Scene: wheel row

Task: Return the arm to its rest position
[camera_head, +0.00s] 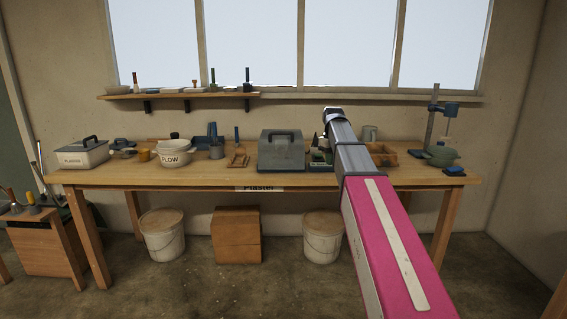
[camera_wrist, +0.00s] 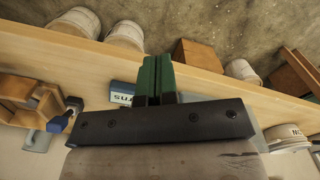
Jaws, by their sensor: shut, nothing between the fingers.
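My arm (camera_head: 385,240), with a magenta link and a grey forearm, reaches from the lower right up over the workbench (camera_head: 220,178). Its wrist end is above the bench, right of the grey lidded case (camera_head: 281,150). In the wrist view my gripper (camera_wrist: 157,60) shows two green fingers pressed together with nothing between them. The fingers lie over the bench top, close to a small blue labelled thing (camera_wrist: 123,94), part of which they hide. I cannot tell whether they touch it. The fingertips are not clear in the head view.
A wooden tray (camera_head: 383,155) and a drill stand (camera_head: 432,115) are right of the arm. The FLOW bowl (camera_head: 174,153) and PLASTER box (camera_head: 82,154) are at left. Buckets (camera_head: 162,235) and a wooden box (camera_head: 236,235) stand underneath. Floor in front is clear.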

